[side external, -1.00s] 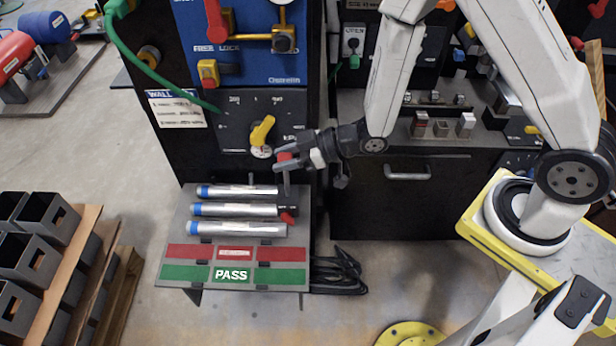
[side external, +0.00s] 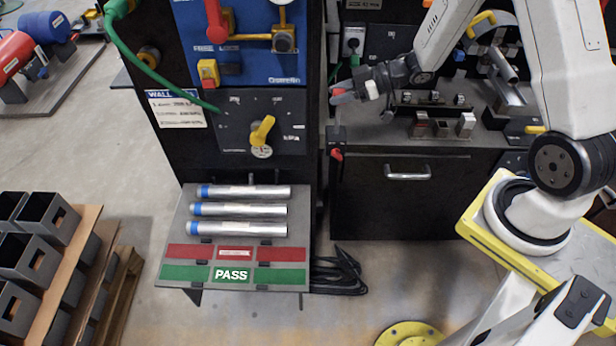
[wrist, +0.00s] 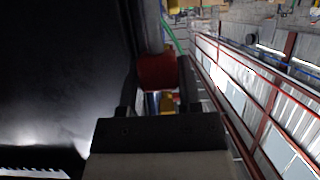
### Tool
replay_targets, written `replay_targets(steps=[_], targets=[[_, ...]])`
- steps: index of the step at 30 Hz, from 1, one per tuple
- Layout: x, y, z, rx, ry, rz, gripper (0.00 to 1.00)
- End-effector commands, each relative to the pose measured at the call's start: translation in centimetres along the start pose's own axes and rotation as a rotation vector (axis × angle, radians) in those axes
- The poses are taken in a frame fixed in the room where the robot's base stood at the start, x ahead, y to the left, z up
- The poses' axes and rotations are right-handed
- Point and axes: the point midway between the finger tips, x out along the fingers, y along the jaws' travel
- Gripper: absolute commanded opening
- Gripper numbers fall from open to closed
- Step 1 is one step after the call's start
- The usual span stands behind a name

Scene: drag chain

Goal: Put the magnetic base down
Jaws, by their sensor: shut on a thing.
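The magnetic base (side external: 336,134) is a small black block with a red knob low on it and a thin upright post above. My gripper (side external: 345,94) is shut on the red piece at the top of that post, and the base hangs below it. In the side view the base overlaps the front left corner of the dark bench; I cannot tell whether it touches it. In the wrist view the red piece (wrist: 157,72) sits between the fingers, and the base itself is not clear there.
A dark bench (side external: 385,140) with small blocks on top stands to the right of the base. The black panel with a yellow-handled dial (side external: 262,135) is to the left. Three silver cylinders (side external: 240,210) lie on the shelf marked PASS (side external: 180,255) below.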

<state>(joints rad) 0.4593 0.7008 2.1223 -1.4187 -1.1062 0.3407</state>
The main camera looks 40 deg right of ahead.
Motion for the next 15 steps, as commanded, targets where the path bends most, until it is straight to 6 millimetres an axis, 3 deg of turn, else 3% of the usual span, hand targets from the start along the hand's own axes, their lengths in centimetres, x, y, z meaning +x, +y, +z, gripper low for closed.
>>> replay_targets(steps=[6, 15], targets=[[-4.2, 2.7, 1.2, -0.001, 0.004, 0.007, 0.0], [-10.6, 5.3, 3.5, 0.002, 0.002, 0.012, 0.0]])
